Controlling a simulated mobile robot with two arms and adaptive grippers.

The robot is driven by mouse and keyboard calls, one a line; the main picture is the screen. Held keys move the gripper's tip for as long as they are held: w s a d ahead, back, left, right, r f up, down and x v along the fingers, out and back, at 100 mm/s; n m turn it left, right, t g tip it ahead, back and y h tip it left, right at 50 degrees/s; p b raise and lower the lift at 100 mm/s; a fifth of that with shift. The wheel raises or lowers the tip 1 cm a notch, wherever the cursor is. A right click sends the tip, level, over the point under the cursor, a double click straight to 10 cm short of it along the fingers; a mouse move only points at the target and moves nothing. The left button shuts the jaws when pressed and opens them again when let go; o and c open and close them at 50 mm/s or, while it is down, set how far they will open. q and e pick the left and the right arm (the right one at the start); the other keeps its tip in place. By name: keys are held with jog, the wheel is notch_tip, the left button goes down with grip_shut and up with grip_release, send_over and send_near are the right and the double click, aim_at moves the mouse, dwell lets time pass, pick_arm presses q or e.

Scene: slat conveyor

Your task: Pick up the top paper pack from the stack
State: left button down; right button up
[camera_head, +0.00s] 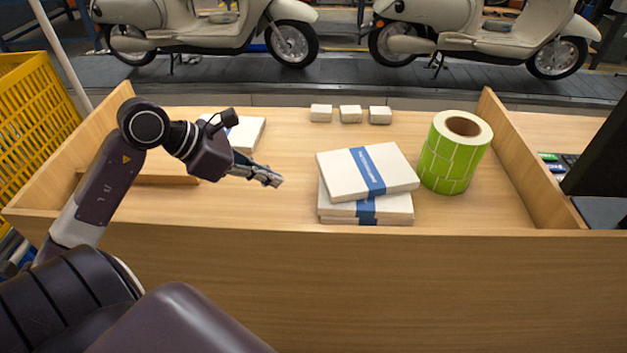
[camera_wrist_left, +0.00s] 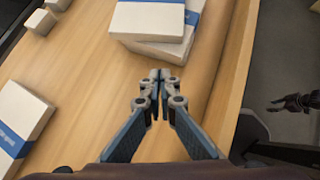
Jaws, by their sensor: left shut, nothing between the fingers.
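The top paper pack (camera_head: 342,174) is white with a blue band and lies on a stack near the front of the wooden table. It sits turned a little on the lower pack (camera_head: 397,208), which also has a blue band. My left gripper (camera_head: 276,181) is shut and empty, left of the stack and apart from it. In the left wrist view the shut fingertips (camera_wrist_left: 160,74) point toward the stack, with the top pack (camera_wrist_left: 146,20) and the lower pack (camera_wrist_left: 165,52) at the upper edge. My right gripper is not in view.
A green label roll (camera_head: 447,165) stands just right of the stack. Small white blocks (camera_head: 350,114) sit in a row at the back. Another white pack (camera_head: 247,134) lies behind my left arm. Raised wooden side walls (camera_head: 520,150) bound the table. Scooters (camera_head: 480,35) stand on the conveyor behind.

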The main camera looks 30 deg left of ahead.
aim_at(326, 183)
pick_arm(q)
jog(key=p+x, duration=0.2)
jog(key=x, duration=0.5)
jog(key=shift+w, duration=0.15)
jog(key=w+d+p, duration=0.2)
jog(key=shift+w, duration=0.3)
jog(key=shift+w+d+f, duration=0.25)
jog(key=shift+w, duration=0.2)
jog(key=shift+w+d+f+b, duration=0.1)
jog(key=shift+w+d+b, duration=0.35)
jog(key=shift+w, duration=0.1)
jog(key=shift+w+d, duration=0.1)
jog(key=shift+w, duration=0.3)
